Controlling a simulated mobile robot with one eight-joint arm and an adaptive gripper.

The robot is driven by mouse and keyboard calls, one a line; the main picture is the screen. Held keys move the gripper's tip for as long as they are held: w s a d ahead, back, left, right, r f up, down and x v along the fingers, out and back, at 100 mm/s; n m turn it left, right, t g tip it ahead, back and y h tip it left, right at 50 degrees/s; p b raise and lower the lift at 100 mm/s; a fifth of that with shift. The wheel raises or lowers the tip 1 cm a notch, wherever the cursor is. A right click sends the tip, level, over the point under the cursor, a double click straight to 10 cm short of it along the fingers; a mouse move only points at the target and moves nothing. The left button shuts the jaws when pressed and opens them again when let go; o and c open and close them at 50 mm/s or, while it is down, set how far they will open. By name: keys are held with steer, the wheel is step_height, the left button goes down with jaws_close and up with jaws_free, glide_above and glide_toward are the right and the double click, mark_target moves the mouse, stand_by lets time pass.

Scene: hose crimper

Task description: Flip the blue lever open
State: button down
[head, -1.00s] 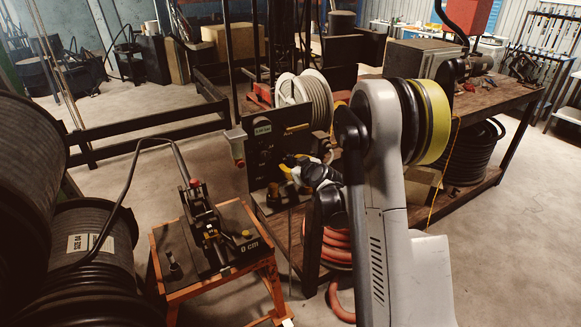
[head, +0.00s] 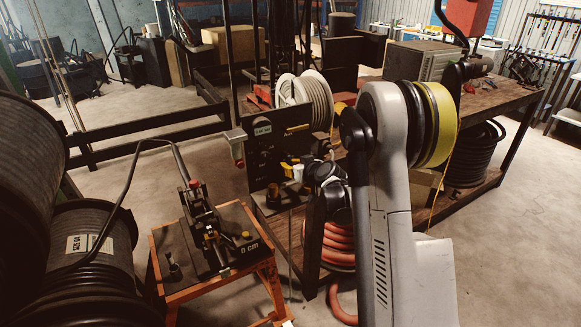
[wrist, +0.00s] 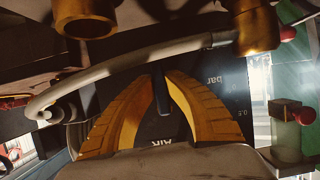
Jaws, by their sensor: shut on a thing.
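A narrow dark, bluish lever (wrist: 161,94) stands between my fingertips in the wrist view, in front of a black panel with upside-down "AIR" and "bar" lettering. My gripper (wrist: 160,84) has two ribbed yellow-brown fingers that close in on the lever from both sides. The fingers are shut on it; its base is partly hidden. In the head view my gripper (head: 291,170) is small, at the front of the black panel (head: 262,150). The lever cannot be made out in that view.
In the wrist view a pale hose (wrist: 130,64) with brass fittings (wrist: 85,17) crosses above the fingers. In the head view an orange stand (head: 210,287) carries a crimping tool left of the panel. Coiled orange hose (head: 338,240) lies below, and a workbench (head: 500,92) extends right.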

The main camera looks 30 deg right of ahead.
steer(key=c, duration=1.4)
jaws_free()
steer(key=v, duration=1.2)
